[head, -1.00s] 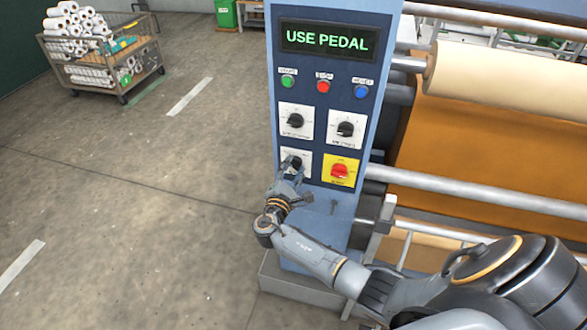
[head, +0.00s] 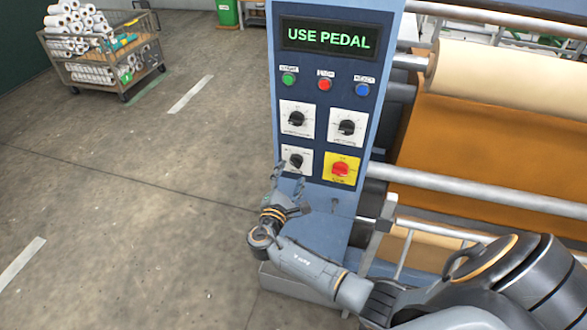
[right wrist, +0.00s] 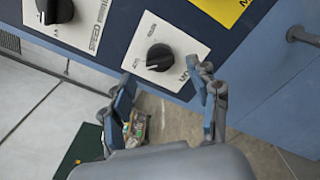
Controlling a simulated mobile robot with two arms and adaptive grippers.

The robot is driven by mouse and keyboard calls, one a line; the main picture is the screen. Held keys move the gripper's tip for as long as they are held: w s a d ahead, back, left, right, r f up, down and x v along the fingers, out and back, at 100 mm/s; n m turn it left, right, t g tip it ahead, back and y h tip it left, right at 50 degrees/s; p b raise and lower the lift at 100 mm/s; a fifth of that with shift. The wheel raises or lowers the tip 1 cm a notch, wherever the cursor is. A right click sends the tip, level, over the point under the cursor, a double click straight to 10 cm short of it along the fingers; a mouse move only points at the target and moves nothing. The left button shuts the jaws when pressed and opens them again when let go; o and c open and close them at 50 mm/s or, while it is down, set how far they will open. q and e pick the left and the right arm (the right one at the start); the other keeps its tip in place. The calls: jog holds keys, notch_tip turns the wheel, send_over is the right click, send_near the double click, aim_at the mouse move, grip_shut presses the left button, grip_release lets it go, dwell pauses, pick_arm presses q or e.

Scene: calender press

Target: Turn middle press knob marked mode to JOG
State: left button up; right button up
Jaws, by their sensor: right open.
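The small black knob (head: 296,161) sits on a white plate at the lower left of the blue press panel. In the right wrist view the same knob (right wrist: 159,57) shows round and black, with small print around it that is too blurred to read surely; I cannot tell its setting. My right gripper (head: 289,178) is open and empty, just below and in front of the knob, apart from it. In the right wrist view the fingers of my right gripper (right wrist: 166,76) stand apart, with the knob beyond the gap between them. My left gripper is out of view.
Two larger black knobs (head: 297,119) (head: 347,127) sit above. A red knob on a yellow plate (head: 341,169) is close to the right. The display (head: 328,38) reads USE PEDAL.

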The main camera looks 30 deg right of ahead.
jog(key=v, duration=0.8)
jog(key=shift+a, duration=0.1)
jog(key=s+f+m+g+y+b, duration=0.1)
jog(key=s+f+g+y, duration=0.3)
jog(key=f, duration=0.7)
jog(key=s+f+m+y, duration=0.1)
jog(key=s+f, duration=0.5)
jog(key=f, duration=0.5)
jog(key=s+f+m+g+y+b, duration=0.1)
jog(key=s+f+g+y, duration=0.3)
jog(key=f, duration=0.7)
jog(key=s+a+f+m+g+y, duration=0.1)
jog(key=s+f+m, duration=0.3)
jog(key=s, duration=0.6)
jog(key=s+a+f+m+g+y+b, duration=0.1)
jog(key=s+a+f+m+y, duration=0.1)
jog(key=s+f+m, duration=0.2)
jog(key=s+a+f+m+y, duration=0.1)
jog(key=s+f+m, duration=0.3)
jog(key=s, duration=1.3)
notch_tip(320, 180, down, 4)
jog(key=shift+a+f+g+y+b, duration=0.25)
jog(key=shift+a+g+y+b, duration=0.05)
jog(key=shift+g, duration=0.1)
